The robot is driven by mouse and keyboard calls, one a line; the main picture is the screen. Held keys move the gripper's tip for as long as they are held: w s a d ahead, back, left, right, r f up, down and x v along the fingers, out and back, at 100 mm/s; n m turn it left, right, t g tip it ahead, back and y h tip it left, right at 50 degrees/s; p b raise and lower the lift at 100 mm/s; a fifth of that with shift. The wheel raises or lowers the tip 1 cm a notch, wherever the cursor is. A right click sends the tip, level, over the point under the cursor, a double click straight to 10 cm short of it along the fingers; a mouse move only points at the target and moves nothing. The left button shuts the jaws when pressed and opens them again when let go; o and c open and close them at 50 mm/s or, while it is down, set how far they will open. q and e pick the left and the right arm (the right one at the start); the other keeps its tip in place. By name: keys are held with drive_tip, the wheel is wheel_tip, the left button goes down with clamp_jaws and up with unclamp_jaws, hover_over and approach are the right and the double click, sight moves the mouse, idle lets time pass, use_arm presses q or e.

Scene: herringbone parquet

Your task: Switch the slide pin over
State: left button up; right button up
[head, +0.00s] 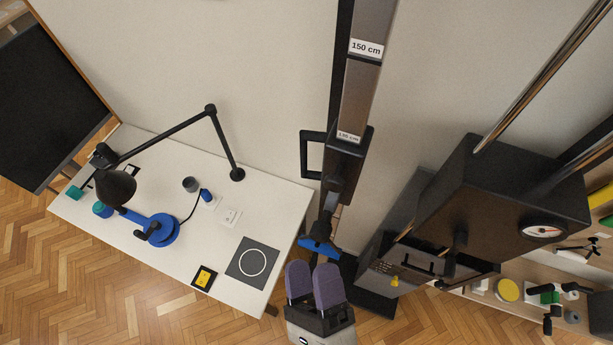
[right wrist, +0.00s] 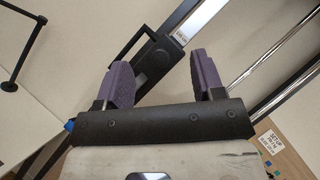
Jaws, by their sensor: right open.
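My right gripper (head: 313,268) is open and empty, with two purple fingers, just below a blue part (head: 320,246) at the lower end of a dark jointed piece. That piece hangs below the carriage (head: 346,150) on a tall post (head: 367,50) marked in centimetres. In the right wrist view the open fingers (right wrist: 161,72) frame a dark carriage with a loop handle (right wrist: 130,36) beyond them. I cannot clearly make out which part is the slide pin. My left gripper is not in view.
A white table (head: 170,168) on the left holds a lamp (head: 117,187), a blue round-based device (head: 163,229) and a grey square with a ring (head: 252,262). A dark machine with a dial (head: 543,231) stands right of the gripper. Parquet lies below.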

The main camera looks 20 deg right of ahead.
sight(334, 189)
drive_tip(key=w+d+m+g+h+p, duration=0.1)
drive_tip(key=w+d, duration=0.1)
drive_tip(key=w, duration=0.1)
drive_tip(key=w+d+m+g+h+p, duration=0.1)
drive_tip(key=w+d+h+p, duration=0.1)
drive_tip(key=w, duration=0.2)
drive_tip(key=w+d+m+g+h+p, duration=0.1)
drive_tip(key=w+d, duration=0.2)
drive_tip(key=w, duration=0.1)
drive_tip(key=shift+w, duration=0.1)
drive_tip(key=shift+p+x, duration=0.45)
drive_tip(key=shift+x, duration=0.55)
drive_tip(key=shift+f, duration=0.15)
drive_tip(key=shift+c, duration=0.3)
clamp_jaws()
